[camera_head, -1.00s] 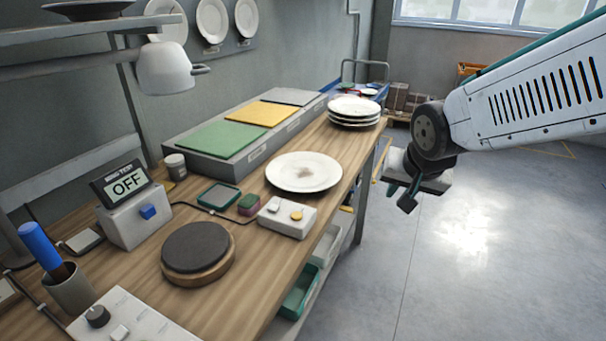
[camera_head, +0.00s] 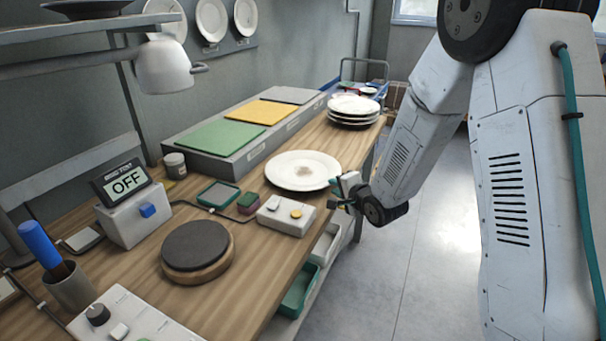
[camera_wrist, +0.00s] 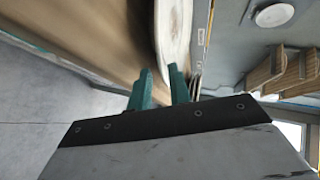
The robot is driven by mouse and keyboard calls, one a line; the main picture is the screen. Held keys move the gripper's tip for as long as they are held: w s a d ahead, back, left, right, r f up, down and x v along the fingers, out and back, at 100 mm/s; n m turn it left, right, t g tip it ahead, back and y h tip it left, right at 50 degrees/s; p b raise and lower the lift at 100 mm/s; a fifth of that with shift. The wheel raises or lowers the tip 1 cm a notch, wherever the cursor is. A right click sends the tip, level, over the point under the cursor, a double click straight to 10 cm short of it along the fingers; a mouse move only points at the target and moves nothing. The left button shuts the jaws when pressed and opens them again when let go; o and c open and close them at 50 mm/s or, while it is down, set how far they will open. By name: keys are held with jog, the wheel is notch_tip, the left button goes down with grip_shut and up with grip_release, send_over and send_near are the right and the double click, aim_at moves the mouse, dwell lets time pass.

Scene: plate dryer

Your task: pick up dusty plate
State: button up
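The dusty plate (camera_head: 285,172) is a white round plate with a brownish smudge at its middle. It lies on the wooden workbench (camera_head: 262,262), and in the wrist view (camera_wrist: 172,30) it appears nearly edge-on. My gripper (camera_head: 334,194) is at the plate's right rim, low by the bench's front edge. In the wrist view its green fingers (camera_wrist: 160,82) are apart, with the plate's rim close to the gap between them. I cannot tell whether they touch the plate.
A stack of white plates (camera_head: 353,109) stands farther back on the bench. A box with two knobs (camera_head: 286,216) is close in front of the plate. A dark round turntable (camera_head: 196,247) is nearer. A grey block with green and yellow pads (camera_head: 221,139) runs along the wall.

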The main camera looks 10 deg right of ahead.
jog(key=x, duration=0.5)
jog(key=shift+w+d, duration=0.15)
jog(key=shift+w, duration=0.1)
jog(key=shift+c, duration=0.3)
grip_shut()
jog(key=shift+r, duration=0.1)
